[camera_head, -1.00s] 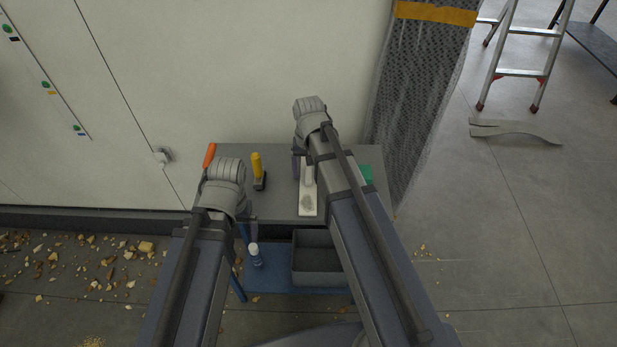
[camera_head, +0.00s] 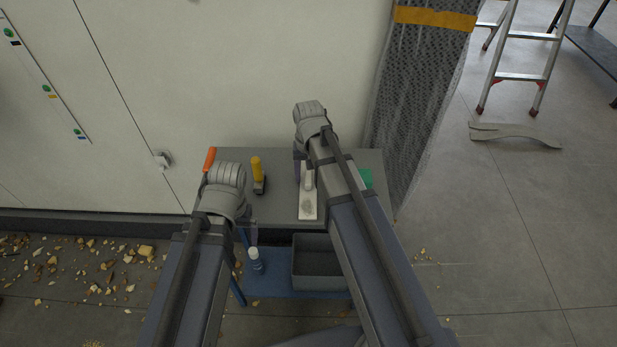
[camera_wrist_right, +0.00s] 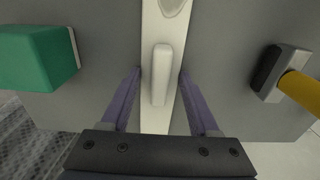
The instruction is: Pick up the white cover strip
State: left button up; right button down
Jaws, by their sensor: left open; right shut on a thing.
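The white cover strip (camera_wrist_right: 153,118), a long narrow white piece with a raised white bar, lies along the grey bench top in the right wrist view. In the head view its near part (camera_head: 308,207), with a grey smudge, shows beside my right forearm. My right gripper (camera_wrist_right: 161,72) has its purple fingers shut on the strip's two long edges, one on each side of the bar. The strip looks to be at the bench top; any gap is hard to tell. My left gripper (camera_head: 252,229) is open near the bench's front left, mostly hidden by its wrist.
The grey bench (camera_head: 275,208) carries a yellow-handled tool (camera_head: 257,170), an orange-handled tool (camera_head: 209,159) and a green block (camera_head: 366,178). A grey bin (camera_head: 320,267) and a white-capped bottle (camera_head: 255,258) stand on the blue lower shelf. A pale wall panel rises behind.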

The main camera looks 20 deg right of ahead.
aim_at(308, 174)
notch_tip(308, 174, up, 10)
jog(key=p, duration=1)
pick_arm(q)
notch_tip(308, 174, up, 10)
jog(key=shift+c, duration=0.2)
